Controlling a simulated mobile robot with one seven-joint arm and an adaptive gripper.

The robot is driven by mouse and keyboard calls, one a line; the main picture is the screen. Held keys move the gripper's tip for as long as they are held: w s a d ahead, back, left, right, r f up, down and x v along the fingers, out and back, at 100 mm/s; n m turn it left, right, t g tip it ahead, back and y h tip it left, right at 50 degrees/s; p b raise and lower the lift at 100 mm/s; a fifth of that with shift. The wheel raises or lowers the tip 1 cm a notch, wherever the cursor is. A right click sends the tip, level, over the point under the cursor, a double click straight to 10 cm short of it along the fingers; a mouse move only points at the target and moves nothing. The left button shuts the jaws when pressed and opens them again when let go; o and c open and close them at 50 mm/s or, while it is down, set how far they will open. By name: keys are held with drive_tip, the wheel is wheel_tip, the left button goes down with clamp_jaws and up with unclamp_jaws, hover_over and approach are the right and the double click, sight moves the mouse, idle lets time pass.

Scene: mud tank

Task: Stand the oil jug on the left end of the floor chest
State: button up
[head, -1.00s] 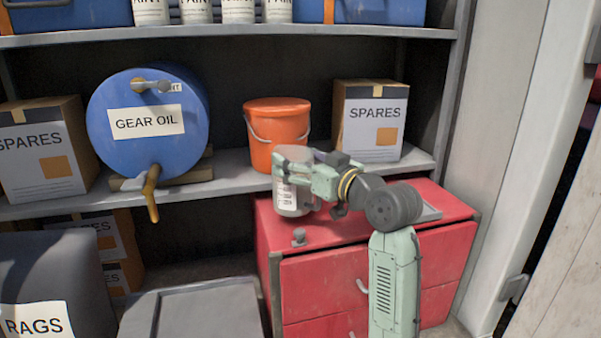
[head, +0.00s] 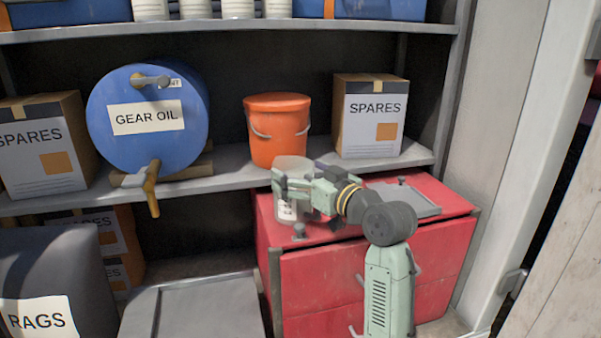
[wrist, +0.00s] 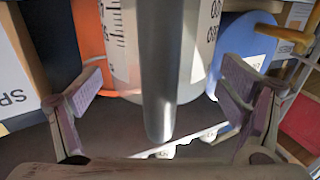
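The oil jug (head: 292,166) is a pale, see-through container with a printed label, upright over the left end of the red floor chest (head: 345,266). I cannot tell whether its base touches the chest top. In the wrist view, which is upside down, the jug's grey handle (wrist: 160,70) runs down the middle between my fingers (wrist: 163,68), whose tips lie at the jug's sides.
A small dark knob (head: 298,232) is on the chest top in front of the jug. A grey tray (head: 405,199) lies on the chest's right part. Behind, the shelf holds an orange bucket (head: 278,135), a blue drum (head: 150,150) and a spares box (head: 372,135).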

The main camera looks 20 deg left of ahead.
idle(0.3)
drive_tip(key=shift+r+p, duration=0.3)
drive_tip(key=shift+r, duration=0.05)
drive_tip(key=b+v, duration=0.3)
drive_tip(key=v, duration=0.9)
drive_tip(key=shift+f, duration=0.2)
